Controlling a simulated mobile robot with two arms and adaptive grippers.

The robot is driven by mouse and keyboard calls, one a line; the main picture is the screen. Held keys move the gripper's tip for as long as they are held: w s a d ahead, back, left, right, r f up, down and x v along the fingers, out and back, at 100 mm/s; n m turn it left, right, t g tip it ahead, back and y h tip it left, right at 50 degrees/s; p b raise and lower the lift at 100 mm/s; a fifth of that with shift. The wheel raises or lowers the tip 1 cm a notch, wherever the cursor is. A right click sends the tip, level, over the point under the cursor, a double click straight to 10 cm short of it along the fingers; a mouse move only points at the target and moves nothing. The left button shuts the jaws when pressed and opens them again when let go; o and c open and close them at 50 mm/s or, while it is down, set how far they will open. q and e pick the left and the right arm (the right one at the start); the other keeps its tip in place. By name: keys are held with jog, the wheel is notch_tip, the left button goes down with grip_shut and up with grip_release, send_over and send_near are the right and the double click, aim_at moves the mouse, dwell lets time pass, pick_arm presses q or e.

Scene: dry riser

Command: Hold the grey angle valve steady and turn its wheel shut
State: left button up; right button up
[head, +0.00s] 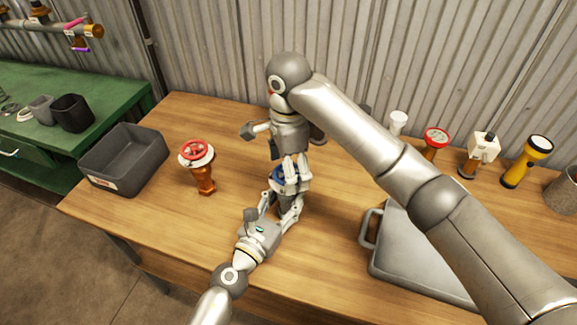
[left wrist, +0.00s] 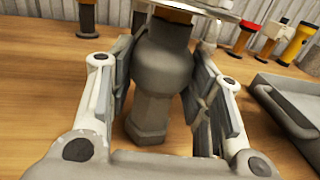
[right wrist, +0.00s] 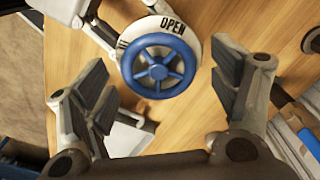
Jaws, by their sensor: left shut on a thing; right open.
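The grey angle valve (left wrist: 163,75) stands upright between the fingers of my left gripper (head: 272,207), which is shut on its body. Its blue wheel (right wrist: 158,66) has several spokes and sits over a white plate (right wrist: 192,28) marked "OPEN". In the head view the blue wheel (head: 279,173) is partly hidden by my right gripper (head: 291,182), which points down from above. In the right wrist view my right gripper (right wrist: 165,92) is open, with the wheel beyond and between its fingers. I cannot tell whether a finger touches the rim.
A brown valve with a red wheel (head: 197,152) stands to the left, beside a dark grey bin (head: 122,163). A grey case (head: 420,262) lies to the right. A white box-topped item (head: 482,150) and a yellow torch (head: 527,160) stand along the back. The front left tabletop is clear.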

notch_tip(320, 180, up, 12)
dwell(0.7)
pick_arm(q)
jog(key=o, duration=1.5)
